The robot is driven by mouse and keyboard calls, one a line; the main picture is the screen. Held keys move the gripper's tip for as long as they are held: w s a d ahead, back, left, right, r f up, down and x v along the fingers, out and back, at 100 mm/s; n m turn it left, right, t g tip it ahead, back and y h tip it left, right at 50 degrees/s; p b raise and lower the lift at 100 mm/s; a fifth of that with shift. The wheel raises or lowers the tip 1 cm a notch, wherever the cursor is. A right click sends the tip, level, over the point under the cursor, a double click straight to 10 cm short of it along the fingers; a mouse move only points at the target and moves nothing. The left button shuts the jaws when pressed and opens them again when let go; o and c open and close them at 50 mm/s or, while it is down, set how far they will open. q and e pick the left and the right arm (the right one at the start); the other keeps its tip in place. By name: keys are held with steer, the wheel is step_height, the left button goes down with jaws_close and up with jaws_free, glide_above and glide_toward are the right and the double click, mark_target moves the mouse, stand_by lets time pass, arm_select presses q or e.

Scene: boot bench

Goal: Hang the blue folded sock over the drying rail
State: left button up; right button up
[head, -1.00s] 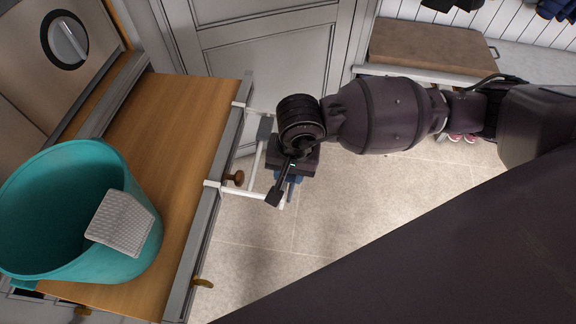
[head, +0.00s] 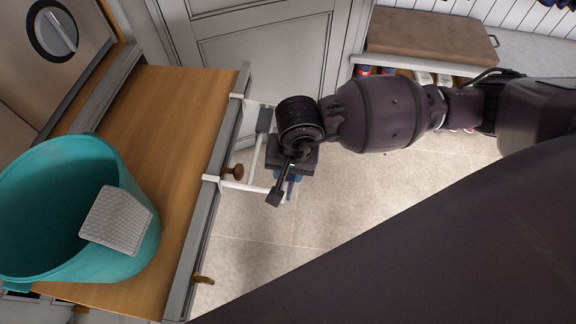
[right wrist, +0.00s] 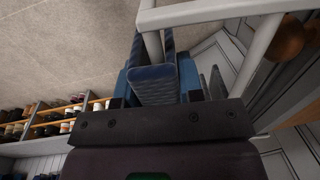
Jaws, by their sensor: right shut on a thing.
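The blue folded sock (right wrist: 152,84) is in the jaws of my right gripper. In the right wrist view its two layers hang on either side of a white bar of the drying rail (right wrist: 215,12). I cannot tell whether the sock rests on the bar. In the head view the white drying rail (head: 240,186) sticks out from the edge of the wooden counter. My right gripper (head: 284,172) is at its outer end, hiding part of the rail and most of the sock; only a bit of blue (head: 292,178) shows. My left gripper is out of view.
A teal bucket (head: 140,240) with a grey ribbed piece (head: 117,220) on its rim stands on the wooden counter (head: 165,140). A brown knob (head: 234,171) is close beside the rail. A boot bench (head: 430,38) with shoes stands at the back right. Open tiled floor lies below the gripper.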

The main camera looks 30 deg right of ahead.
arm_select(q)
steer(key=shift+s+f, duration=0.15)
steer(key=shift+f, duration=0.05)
arm_select(e)
steer(key=shift+f, duration=0.1)
steer(key=o, duration=1)
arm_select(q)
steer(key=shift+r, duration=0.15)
arm_select(e)
steer(key=r, duration=0.2)
steer(key=r+p, duration=0.1)
steer(key=r, duration=0.2)
steer(key=shift+d+r+p, duration=0.2)
steer(key=shift+r+p, duration=0.05)
steer(key=shift+p, duration=0.05)
steer(key=r, duration=0.3)
steer(key=r+p, duration=0.1)
steer(key=shift+s+d+r, duration=0.25)
steer(key=shift+s+r, duration=0.05)
steer(key=shift+r, duration=0.4)
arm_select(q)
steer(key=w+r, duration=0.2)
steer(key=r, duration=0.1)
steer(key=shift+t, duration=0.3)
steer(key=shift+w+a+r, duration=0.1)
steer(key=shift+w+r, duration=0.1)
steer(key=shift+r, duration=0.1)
